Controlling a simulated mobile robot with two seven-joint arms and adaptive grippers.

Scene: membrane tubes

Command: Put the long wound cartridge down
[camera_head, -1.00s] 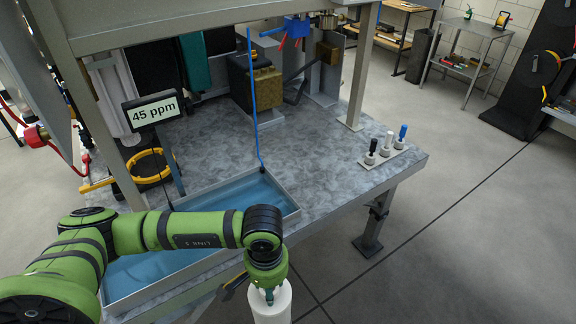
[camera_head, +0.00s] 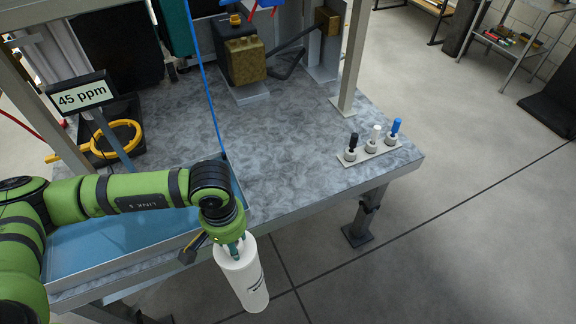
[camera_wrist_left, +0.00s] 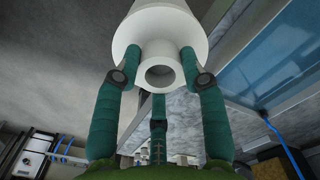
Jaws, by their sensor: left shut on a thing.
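The long wound cartridge (camera_head: 243,276) is a white cylinder. It hangs tilted below my left gripper (camera_head: 237,247), in front of the table's front edge and above the floor. In the left wrist view the green fingers of the left gripper (camera_wrist_left: 160,73) are closed around the narrow white neck at the end of the cartridge (camera_wrist_left: 160,25). The far end of the cartridge is out of that view. My right gripper is not in view.
A shallow tray of blue liquid (camera_head: 105,277) sits at the table's front left. A rack with black, white and blue pieces (camera_head: 370,152) stands at the right edge. The grey tabletop (camera_head: 285,145) between is clear. A blue hose (camera_head: 207,95) hangs down to the tray.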

